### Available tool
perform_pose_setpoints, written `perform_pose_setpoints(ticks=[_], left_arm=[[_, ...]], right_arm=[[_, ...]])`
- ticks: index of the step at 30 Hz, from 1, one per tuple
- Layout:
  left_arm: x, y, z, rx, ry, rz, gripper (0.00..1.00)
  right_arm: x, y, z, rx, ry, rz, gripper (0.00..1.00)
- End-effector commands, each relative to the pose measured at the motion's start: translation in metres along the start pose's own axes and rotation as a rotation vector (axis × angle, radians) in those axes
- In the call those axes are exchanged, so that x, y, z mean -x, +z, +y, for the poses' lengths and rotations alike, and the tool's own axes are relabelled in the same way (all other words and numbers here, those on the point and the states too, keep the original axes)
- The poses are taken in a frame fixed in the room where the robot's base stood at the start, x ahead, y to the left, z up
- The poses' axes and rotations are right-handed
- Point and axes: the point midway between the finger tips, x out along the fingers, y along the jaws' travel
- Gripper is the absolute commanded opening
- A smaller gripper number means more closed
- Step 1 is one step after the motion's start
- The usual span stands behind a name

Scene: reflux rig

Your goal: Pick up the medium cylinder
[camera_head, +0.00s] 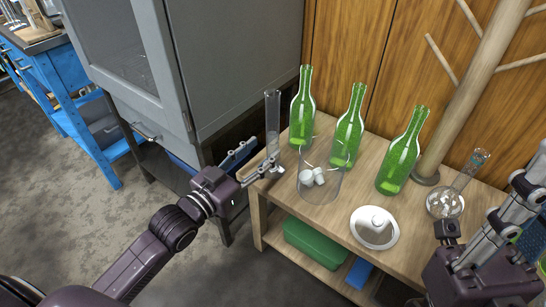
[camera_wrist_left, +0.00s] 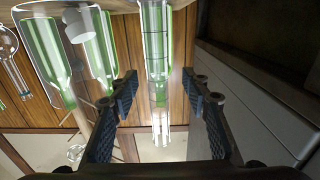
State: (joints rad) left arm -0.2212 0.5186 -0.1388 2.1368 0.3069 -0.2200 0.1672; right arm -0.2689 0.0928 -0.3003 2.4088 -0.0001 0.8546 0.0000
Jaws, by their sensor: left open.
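The medium cylinder (camera_head: 273,125) is a tall clear glass tube standing upright at the left back corner of the wooden table. My left gripper (camera_head: 256,158) is open at its lower part, with one finger hiding some of its base. In the left wrist view the cylinder (camera_wrist_left: 157,65) lies in line with the gap between the two spread fingers (camera_wrist_left: 161,95), with clear space on both sides. I cannot tell how deep it sits between them. My right gripper (camera_head: 486,215) is at the right edge, its fingers apart and seemingly empty.
A clear beaker (camera_head: 322,180) with white pieces stands just right of the cylinder. Several green bottles stand behind it. A white dish (camera_head: 374,228) and a round flask (camera_head: 445,204) are farther right on the table (camera_head: 325,215). A grey cabinet (camera_head: 240,55) stands close on the left.

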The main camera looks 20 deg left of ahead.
Motion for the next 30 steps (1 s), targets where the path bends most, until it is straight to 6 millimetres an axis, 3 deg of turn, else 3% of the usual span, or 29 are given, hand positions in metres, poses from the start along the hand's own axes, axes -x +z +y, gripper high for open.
perform_pose_setpoints(ticks=[10, 21, 30], left_arm=[[-0.041, 0.008, 0.004, -0.002, -0.001, 0.003, 0.43], [-0.046, 0.007, 0.005, -0.001, 0.000, 0.000, 0.42], [-0.046, 0.007, 0.004, -0.001, 0.000, 0.001, 0.09]], right_arm=[[-0.009, 0.001, -0.002, 0.010, -0.028, 0.070, 0.16], [-0.012, 0.000, -0.002, 0.011, -0.032, 0.077, 0.16], [-0.012, 0.000, -0.002, 0.010, -0.032, 0.077, 0.16]])
